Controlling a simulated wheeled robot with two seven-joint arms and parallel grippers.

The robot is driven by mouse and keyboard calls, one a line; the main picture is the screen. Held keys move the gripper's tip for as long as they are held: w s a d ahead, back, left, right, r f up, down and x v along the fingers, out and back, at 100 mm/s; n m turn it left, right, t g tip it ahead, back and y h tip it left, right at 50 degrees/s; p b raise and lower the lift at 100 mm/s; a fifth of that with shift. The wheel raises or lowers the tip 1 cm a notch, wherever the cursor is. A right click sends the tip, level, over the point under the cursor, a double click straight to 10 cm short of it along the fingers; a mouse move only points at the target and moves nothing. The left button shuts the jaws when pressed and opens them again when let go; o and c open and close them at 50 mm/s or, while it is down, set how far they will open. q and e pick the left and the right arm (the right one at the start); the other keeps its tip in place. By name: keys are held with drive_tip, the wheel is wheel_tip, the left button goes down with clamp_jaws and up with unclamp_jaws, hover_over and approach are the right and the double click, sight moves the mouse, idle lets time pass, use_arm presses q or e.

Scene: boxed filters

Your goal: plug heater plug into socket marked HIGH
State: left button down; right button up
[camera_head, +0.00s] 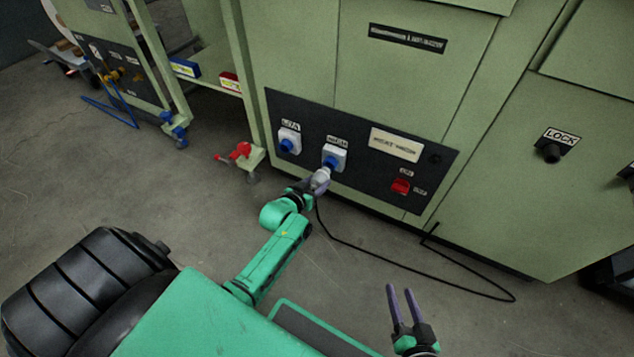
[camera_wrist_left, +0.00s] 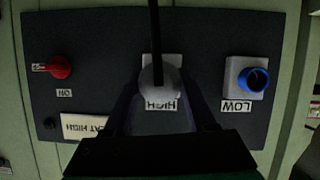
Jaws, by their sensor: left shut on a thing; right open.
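The HIGH socket (camera_head: 334,157), a white housing with a blue round opening, is on the dark panel of the green cabinet. My left gripper (camera_head: 318,184) is shut on the grey-white heater plug (camera_head: 321,177), held right in front of that socket. In the left wrist view the plug (camera_wrist_left: 160,80) covers most of the HIGH socket, above the upside-down HIGH label (camera_wrist_left: 161,105). I cannot tell whether the plug touches the socket or has entered it. The LOW socket (camera_head: 289,141) is empty, left of HIGH. My right gripper (camera_head: 401,289) is open and empty above the floor.
A black cable (camera_head: 400,265) runs from the plug across the floor to the cabinet's base. A red switch (camera_head: 401,186) and a HEAT HIGH plate (camera_head: 396,144) are right of the sockets. A wheeled green cart (camera_head: 170,65) stands left. The floor before the cabinet is mostly clear.

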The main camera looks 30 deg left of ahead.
sight(323, 174)
use_arm(q)
drive_tip(key=shift+r, duration=0.1)
idle(0.5)
drive_tip(key=shift+p, duration=0.3)
idle(0.4)
drive_tip(key=shift+w, duration=0.35)
drive_tip(key=shift+w+b, duration=0.6)
drive_tip(key=shift+w, duration=0.9)
drive_tip(key=shift+c, duration=0.6)
unclamp_jaws()
